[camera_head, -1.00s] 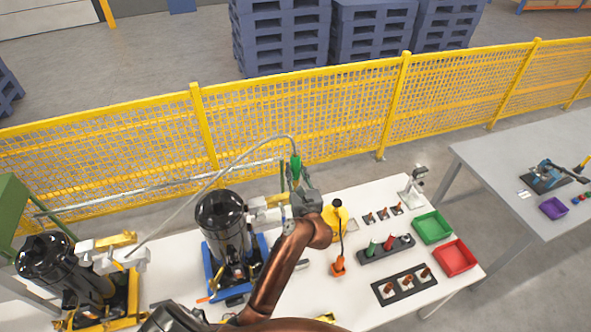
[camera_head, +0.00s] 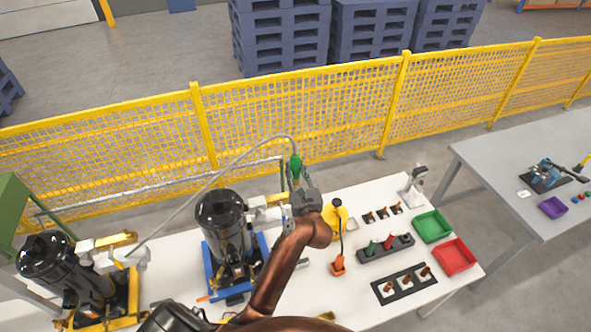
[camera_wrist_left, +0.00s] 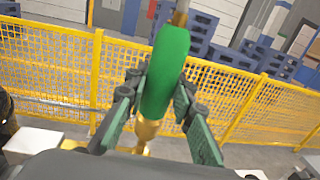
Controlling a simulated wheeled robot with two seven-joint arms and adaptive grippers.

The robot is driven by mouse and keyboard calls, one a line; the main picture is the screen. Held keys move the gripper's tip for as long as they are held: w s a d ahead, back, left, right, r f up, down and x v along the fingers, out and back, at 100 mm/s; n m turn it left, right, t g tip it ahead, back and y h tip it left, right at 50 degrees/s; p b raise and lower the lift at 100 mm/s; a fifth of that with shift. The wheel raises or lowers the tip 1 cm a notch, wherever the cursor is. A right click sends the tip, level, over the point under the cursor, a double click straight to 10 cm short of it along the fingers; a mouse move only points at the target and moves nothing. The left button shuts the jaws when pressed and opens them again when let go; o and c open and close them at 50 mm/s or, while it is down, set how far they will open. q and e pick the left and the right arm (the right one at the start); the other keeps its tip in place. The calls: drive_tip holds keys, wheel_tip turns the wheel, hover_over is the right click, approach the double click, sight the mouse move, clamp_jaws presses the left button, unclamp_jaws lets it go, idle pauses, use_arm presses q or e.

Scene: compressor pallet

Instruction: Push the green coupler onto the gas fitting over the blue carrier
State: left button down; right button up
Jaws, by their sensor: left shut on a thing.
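The green coupler (camera_head: 295,166) is at the end of a grey hose, above the table. My left gripper (camera_head: 297,184) is shut on the green coupler. In the left wrist view the coupler (camera_wrist_left: 166,72) stands tilted between the two fingers (camera_wrist_left: 160,98), with a brass end below it. The blue carrier (camera_head: 213,282) holds a black compressor (camera_head: 222,226) to the left of the gripper. Pale and yellow fittings beside the compressor lie close to the gripper; whether the brass end touches a gas fitting I cannot tell. My right gripper is not in view.
A second compressor (camera_head: 62,272) on a yellow carrier stands at the left. Right of my arm are a yellow device (camera_head: 336,220), a dark holder (camera_head: 386,249), a green bin (camera_head: 432,227) and a red bin (camera_head: 454,258). A yellow fence (camera_head: 300,105) runs behind.

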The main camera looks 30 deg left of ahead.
sight(295, 156)
use_arm(q)
drive_tip(key=shift+f+b, duration=1.2)
drive_tip(key=shift+f, duration=0.7)
drive_tip(key=c, duration=1.6)
unclamp_jaws()
wheel_tip(295, 156, up, 10)
drive_tip(key=shift+r, duration=0.1)
